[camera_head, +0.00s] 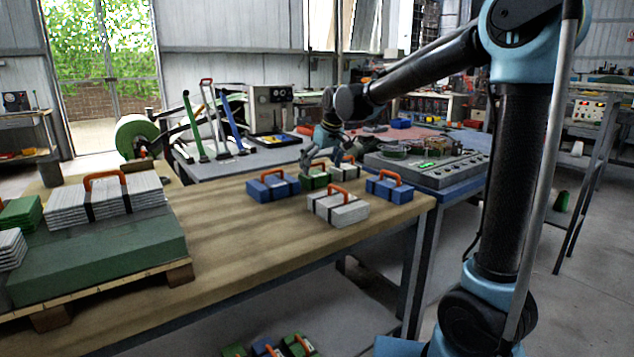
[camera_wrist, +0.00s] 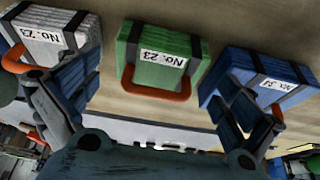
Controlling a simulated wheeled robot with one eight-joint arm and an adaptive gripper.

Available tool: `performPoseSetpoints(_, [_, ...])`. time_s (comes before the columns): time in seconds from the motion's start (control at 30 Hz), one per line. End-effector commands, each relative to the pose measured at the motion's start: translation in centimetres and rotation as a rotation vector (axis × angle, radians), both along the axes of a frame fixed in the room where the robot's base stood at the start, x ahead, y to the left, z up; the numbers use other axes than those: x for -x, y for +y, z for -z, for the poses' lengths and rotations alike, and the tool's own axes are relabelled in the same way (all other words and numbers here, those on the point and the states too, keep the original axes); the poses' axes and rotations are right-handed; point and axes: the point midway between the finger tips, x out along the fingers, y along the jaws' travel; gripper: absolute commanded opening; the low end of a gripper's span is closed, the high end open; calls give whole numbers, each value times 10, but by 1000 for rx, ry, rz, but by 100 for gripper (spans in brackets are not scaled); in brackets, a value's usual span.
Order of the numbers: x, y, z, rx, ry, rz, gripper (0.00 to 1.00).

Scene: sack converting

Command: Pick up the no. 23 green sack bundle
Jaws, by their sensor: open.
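The green sack bundle (camera_head: 316,180) has dark bands and an orange handle, and stands on the wooden table among other bundles. In the wrist view the green bundle (camera_wrist: 165,73) reads "No. 23", and its orange handle (camera_wrist: 152,92) points toward my gripper. My gripper (camera_head: 331,150) is above and close to the green bundle. In the wrist view my gripper (camera_wrist: 152,92) is open and empty, its fingers spread to either side of the green bundle. Whether a finger touches anything is unclear.
A white bundle (camera_wrist: 45,32), also "No. 23", is left in the wrist view; a blue bundle (camera_wrist: 262,80) is right, its number unclear. Another white bundle (camera_head: 338,208) and blue bundle (camera_head: 388,188) stand nearby. A pallet (camera_head: 180,274) with stacked sacks is at the left.

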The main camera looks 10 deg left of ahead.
Motion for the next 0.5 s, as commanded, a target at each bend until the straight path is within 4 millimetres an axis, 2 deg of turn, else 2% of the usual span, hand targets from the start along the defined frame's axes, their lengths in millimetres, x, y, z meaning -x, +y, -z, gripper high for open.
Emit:
performPoseSetpoints(0.27, [-5, 6, 12, 0, 0, 0, 100])
performPoseSetpoints(0.5, [-16, 18, 39, 0, 0, 0, 100])
